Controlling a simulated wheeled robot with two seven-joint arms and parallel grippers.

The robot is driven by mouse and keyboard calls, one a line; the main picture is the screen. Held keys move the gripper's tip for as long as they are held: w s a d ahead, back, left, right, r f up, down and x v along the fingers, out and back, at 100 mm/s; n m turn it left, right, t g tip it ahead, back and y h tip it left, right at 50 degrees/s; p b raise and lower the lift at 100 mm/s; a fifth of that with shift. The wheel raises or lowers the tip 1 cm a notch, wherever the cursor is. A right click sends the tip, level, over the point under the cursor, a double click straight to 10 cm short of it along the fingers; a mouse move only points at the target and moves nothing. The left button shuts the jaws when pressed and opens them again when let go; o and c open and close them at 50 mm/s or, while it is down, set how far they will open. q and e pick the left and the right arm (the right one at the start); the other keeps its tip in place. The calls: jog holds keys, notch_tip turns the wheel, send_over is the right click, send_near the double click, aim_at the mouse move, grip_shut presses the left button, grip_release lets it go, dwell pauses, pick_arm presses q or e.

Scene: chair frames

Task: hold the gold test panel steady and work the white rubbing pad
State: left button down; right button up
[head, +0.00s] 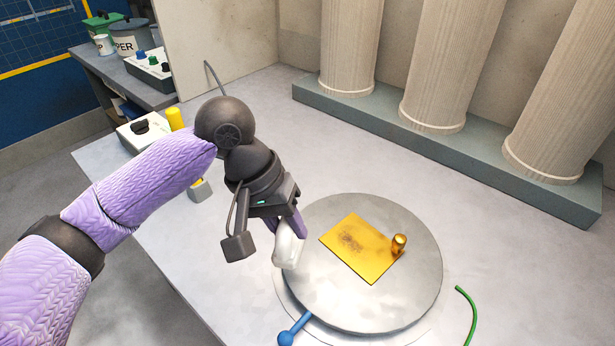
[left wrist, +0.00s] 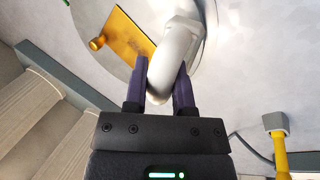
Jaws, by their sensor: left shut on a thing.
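The gold test panel (head: 346,244) lies flat on the round metal turntable (head: 412,298), with dark smudges on its face and a gold knob (head: 399,243) at its right corner. My left gripper (head: 294,225) is shut on the white rubbing pad (head: 288,249), over the left edge of the turntable. In the left wrist view the pad (left wrist: 178,55) sits between the two purple fingers, and the panel (left wrist: 122,36) shows beyond it to the left. The pad appears apart from the panel in the head view. My right gripper is not in view.
A blue-knobbed lever (head: 292,332) sticks out at the turntable's front left. A green cord (head: 468,312) lies at the right. Stone columns stand on a grey plinth (head: 450,150) behind. A switch box (head: 140,132) and a yellow cylinder (head: 175,118) stand at the back left.

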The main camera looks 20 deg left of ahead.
pick_arm(q)
jog(key=w+d+r+n+t+y, duration=0.1)
jog(key=w+d+r+n+t, duration=0.2)
jog(key=w+d+n, duration=0.55)
notch_tip(320, 180, down, 4)
jog(key=d, duration=0.3)
jog(key=shift+m, duration=0.25)
jog(key=a, duration=0.1)
jog(key=w+a+r, duration=0.1)
jog(key=a, duration=0.1)
jog(key=w+a, duration=0.1)
jog(key=shift+w+a+r, duration=0.2)
jog(key=shift+a+r, duration=0.1)
jog(key=shift+a, duration=0.1)
